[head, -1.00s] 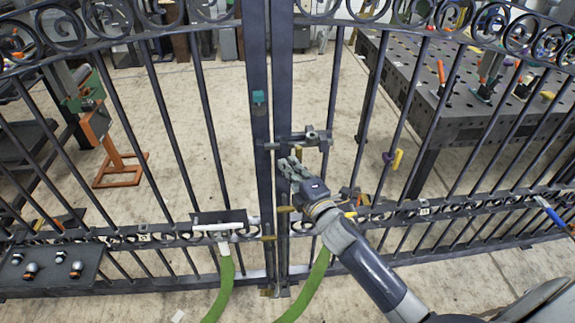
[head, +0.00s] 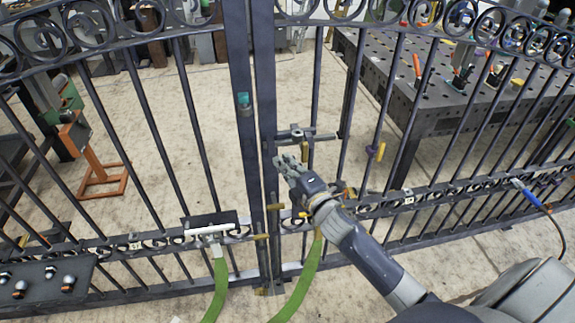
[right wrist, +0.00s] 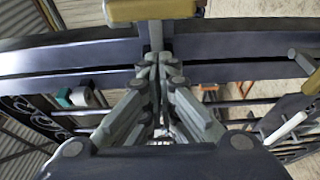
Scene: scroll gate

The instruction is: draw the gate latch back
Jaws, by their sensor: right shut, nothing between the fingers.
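The dark metal gate (head: 247,110) spans the head view, with two upright posts meeting near the middle. The latch (head: 300,135) is a dark horizontal bar with a small knob, set across the right post and reaching to the bars on its right. My right gripper (head: 283,163) is shut and empty just below the latch, in front of the right post; I cannot tell whether it touches. In the right wrist view the closed fingers (right wrist: 155,65) point at the dark gate posts (right wrist: 60,58), with a yellowish bar (right wrist: 150,10) just beyond the tips. My left gripper is out of view.
Two green hoses (head: 218,285) hang in front of the gate's lower part, one below a white-edged plate (head: 210,222). A dark tray with knobs (head: 40,280) is at lower left. Behind the gate stand a perforated work table (head: 440,100) and an orange stand (head: 100,165).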

